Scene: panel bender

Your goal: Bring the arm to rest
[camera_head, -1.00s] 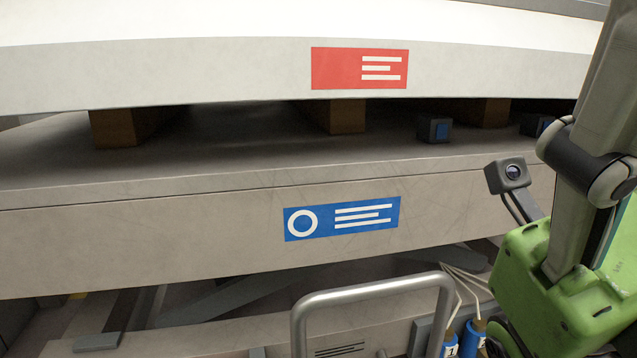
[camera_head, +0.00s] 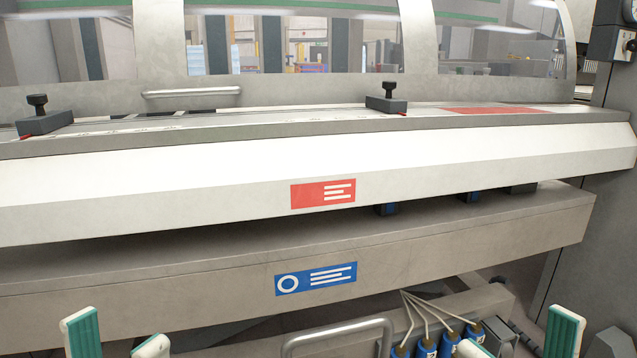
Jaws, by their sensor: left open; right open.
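My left gripper (camera_head: 116,338) shows at the bottom left of the head view. Only its two pale fingers with green pads are visible; they stand apart with nothing between them. My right gripper (camera_head: 516,340) shows at the bottom right, its two fingers also apart and empty. Both point upward in the picture, in front of the panel bender's lower beam (camera_head: 180,290). Neither appears to hold anything. The arms behind the fingers are out of view.
The upper white beam (camera_head: 150,195) bears a red label (camera_head: 323,193); the lower beam bears a blue label (camera_head: 316,279). A metal handle (camera_head: 340,335) and several blue cylinders (camera_head: 425,346) sit low between my grippers. Two black-knobbed stops (camera_head: 387,100) (camera_head: 40,118) stand on the table.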

